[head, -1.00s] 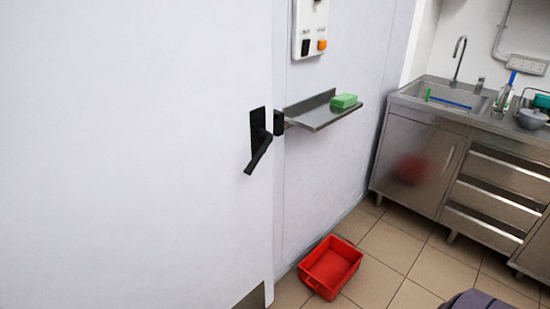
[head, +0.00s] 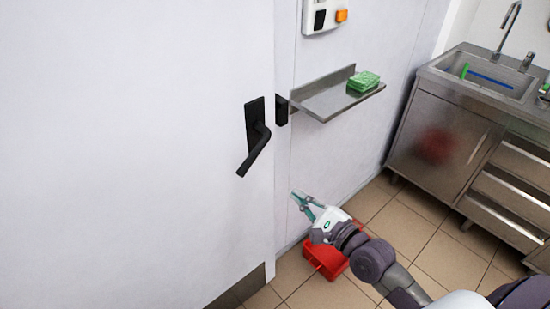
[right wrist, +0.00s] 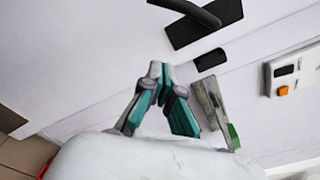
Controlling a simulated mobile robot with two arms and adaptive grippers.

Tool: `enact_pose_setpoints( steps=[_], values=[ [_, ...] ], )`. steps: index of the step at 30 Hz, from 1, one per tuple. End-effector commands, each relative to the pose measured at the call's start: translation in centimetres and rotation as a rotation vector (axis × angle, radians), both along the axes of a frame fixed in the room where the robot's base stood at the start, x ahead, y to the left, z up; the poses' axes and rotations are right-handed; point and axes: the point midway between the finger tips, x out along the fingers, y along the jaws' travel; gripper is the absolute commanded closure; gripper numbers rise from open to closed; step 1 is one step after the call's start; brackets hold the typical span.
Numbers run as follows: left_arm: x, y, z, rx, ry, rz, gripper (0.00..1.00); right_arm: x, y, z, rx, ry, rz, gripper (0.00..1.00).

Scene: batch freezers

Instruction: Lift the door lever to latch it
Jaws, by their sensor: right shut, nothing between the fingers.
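The black door lever (head: 255,152) is on a black plate on the white door (head: 140,140), and its handle slopes down to the left in the head view. The lever also shows at the top of the right wrist view (right wrist: 190,12), partly cut off by the frame. My right gripper (head: 297,197) is below and to the right of the lever, apart from it. In the right wrist view its teal-and-grey fingers (right wrist: 160,70) meet at the tips, shut and empty. My left gripper is in neither view.
A black catch (head: 281,110) sits beside the door edge. A steel shelf (head: 318,103) with a green sponge (head: 363,82) juts from the wall, below a control box (head: 323,14). A red crate (head: 318,260) is on the floor behind my right arm. A steel sink cabinet (head: 435,140) stands right.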

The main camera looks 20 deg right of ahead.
Motion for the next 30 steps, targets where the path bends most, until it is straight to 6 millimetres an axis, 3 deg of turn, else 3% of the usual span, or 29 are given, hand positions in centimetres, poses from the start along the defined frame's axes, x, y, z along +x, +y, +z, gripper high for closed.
enact_pose_setpoints(
  steps=[14,29,30],
  values=[
    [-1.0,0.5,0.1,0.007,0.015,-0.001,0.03,0.6,0.3,0.5,0.016,-0.004,0.002,1.00],
    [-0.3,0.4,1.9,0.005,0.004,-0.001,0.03,9.8,3.2,0.3,0.014,-0.004,0.002,1.00],
    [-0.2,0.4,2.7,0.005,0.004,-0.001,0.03,9.7,3.8,1.1,0.017,-0.003,0.003,1.00]
  ],
)
